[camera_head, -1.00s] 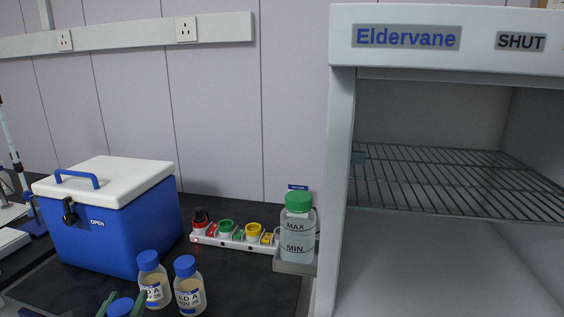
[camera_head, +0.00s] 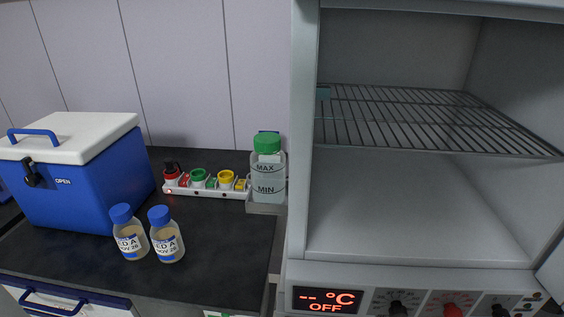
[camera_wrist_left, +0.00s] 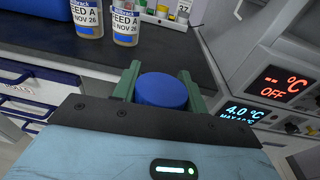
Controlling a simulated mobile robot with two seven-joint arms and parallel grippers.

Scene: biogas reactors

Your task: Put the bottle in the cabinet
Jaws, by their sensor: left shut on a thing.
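My left gripper (camera_wrist_left: 159,80) shows in the left wrist view, its two green fingers shut on either side of a bottle's blue cap (camera_wrist_left: 162,94). The body of this held bottle is hidden below the cap. In the head view the white cabinet (camera_head: 420,210) stands open at the right, with a wire shelf (camera_head: 430,120) across its upper part. Its floor is bare and the shelf is empty. The cabinet's dark panel (camera_head: 328,299) reads "-- °C OFF". It also shows in the wrist view (camera_wrist_left: 280,87). Neither of my grippers is in the head view.
Two blue-capped bottles (camera_head: 129,234) (camera_head: 166,236) stand on the dark counter (camera_head: 225,250). A blue cool box (camera_head: 85,180) is at left. Another display (camera_wrist_left: 243,113) reads 4.0 °C.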

